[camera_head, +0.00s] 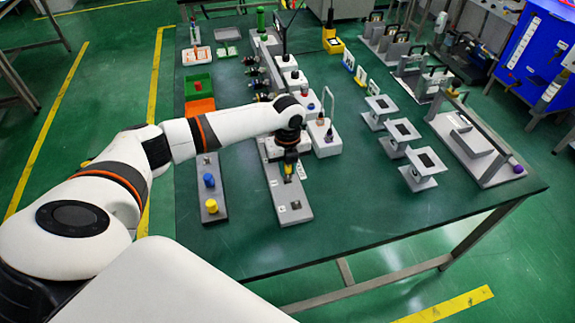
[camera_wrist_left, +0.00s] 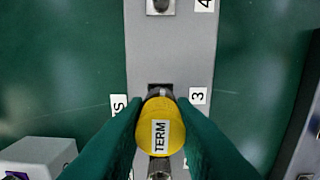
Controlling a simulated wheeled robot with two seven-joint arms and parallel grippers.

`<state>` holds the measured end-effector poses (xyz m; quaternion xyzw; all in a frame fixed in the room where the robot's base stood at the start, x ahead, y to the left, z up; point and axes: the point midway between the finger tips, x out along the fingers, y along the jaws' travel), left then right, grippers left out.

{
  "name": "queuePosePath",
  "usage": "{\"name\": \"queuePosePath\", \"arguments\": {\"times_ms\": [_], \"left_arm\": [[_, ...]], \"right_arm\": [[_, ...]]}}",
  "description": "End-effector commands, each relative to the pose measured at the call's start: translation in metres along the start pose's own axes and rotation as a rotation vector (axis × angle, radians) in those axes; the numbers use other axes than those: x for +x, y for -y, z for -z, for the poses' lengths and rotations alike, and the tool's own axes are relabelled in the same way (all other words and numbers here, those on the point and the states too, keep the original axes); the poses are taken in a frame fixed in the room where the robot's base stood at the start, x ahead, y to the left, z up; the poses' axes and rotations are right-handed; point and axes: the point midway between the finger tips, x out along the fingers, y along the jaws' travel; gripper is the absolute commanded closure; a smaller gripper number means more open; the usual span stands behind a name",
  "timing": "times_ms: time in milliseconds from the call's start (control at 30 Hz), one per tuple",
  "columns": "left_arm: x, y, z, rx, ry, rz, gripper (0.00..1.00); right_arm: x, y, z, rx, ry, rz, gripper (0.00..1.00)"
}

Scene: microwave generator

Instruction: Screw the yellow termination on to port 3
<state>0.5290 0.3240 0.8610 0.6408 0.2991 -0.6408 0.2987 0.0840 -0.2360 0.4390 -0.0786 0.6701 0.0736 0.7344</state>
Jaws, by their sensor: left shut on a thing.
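The yellow termination (camera_wrist_left: 160,138), with a TERM label on its top, is held between the two dark green fingers of my left gripper (camera_wrist_left: 158,148) in the wrist view. In the head view, my left gripper (camera_head: 289,176) points down over the grey port strip (camera_head: 287,209). In the wrist view, the grey strip (camera_wrist_left: 198,50) carries a label 3 (camera_wrist_left: 197,96) just beside and above the termination. A dark square port fitting (camera_wrist_left: 160,89) shows at the termination's upper edge. The termination covers the spot below, so contact or threading cannot be told. My right gripper is not in view.
Port 4's metal connector (camera_wrist_left: 160,6) is at the wrist view's top. A grey holder (camera_head: 207,165) left of the strip carries a blue cap (camera_head: 209,180) and a yellow cap (camera_head: 211,205). White-topped stands (camera_head: 401,131) stand to the right. The green table's front is clear.

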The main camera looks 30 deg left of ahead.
Motion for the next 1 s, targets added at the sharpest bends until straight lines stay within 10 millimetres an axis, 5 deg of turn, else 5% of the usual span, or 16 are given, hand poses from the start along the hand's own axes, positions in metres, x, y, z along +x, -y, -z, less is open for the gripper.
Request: {"name": "queuePosePath", "arguments": {"times_ms": [1000], "left_arm": [[0.009, 0.0, 0.0, 0.001, 0.001, 0.0, 1.0]], "right_arm": [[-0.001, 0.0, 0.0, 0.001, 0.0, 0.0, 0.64]]}}
